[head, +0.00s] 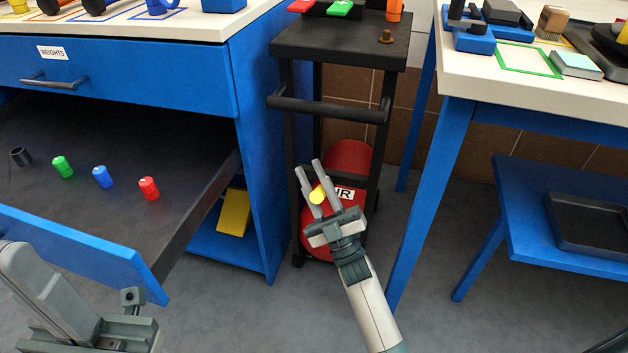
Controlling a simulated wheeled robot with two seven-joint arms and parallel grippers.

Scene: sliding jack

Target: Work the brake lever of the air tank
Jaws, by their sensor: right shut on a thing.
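The red air tank (350,160) stands on the low part of a dark cart, with a white label ending in "R" on its front. The yellow brake lever (318,194) shows as a short piece in front of the tank. My right gripper (317,178) reaches up from below and is shut on the yellow lever, with one finger on each side of it. The gripper and its wrist hide the lower front of the tank. Part of my left arm's end (85,315) shows at the bottom left; its fingers cannot be made out clearly.
The cart (335,45) has thin dark posts and a crossbar above the tank. A blue cabinet (262,150) stands close on the left, its open drawer (75,250) holding several small coloured weights. A blue-legged table (440,120) stands on the right. Grey floor (240,320) is clear in front.

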